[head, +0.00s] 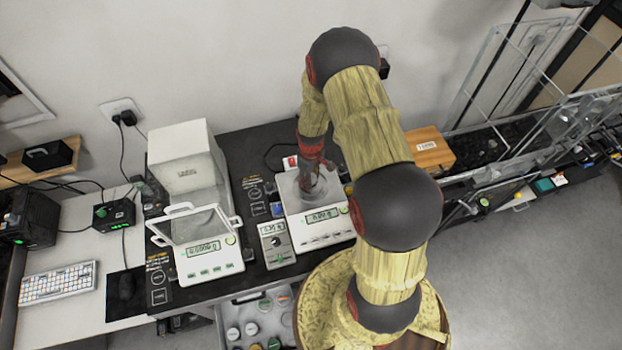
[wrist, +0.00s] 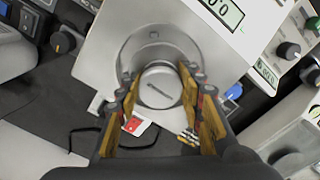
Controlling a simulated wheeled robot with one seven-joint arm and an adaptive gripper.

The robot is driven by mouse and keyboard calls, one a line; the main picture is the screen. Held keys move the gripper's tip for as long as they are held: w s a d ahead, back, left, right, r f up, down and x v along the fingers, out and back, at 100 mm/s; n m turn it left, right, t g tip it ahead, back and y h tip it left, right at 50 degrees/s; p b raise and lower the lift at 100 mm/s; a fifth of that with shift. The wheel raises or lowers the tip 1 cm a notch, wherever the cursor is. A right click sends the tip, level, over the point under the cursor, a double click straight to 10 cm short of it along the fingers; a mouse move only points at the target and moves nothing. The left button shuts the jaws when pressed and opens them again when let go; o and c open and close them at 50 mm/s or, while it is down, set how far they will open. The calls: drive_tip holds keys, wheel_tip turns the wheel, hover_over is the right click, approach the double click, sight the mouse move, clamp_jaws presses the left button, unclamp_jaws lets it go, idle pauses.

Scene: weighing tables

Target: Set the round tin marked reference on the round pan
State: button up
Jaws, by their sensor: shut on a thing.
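A round silver tin (wrist: 160,82) with a dark mark on its lid sits between the fingers of my gripper (wrist: 160,92) in the wrist view. I cannot read the mark. The fingers are shut on its sides. The round pan (wrist: 148,40) of an open balance is right beneath it, partly hidden by the tin and fingers. I cannot tell whether the tin touches the pan. In the head view my gripper (head: 313,188) is low over the balance (head: 320,232), and the tin is hidden there.
A balance with a glass shield (head: 200,235) stands to the left, with a small grey meter (head: 276,245) between the two. A wooden box (head: 430,148) is to the right. An open drawer (head: 232,322) below holds several round tins. A red-and-white card (wrist: 138,124) lies near the pan.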

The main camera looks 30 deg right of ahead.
drive_tip(key=shift+f, duration=0.2)
drive_tip(key=o, duration=1)
drive_tip(key=shift+o, duration=0.9)
drive_tip(key=shift+r, duration=0.15)
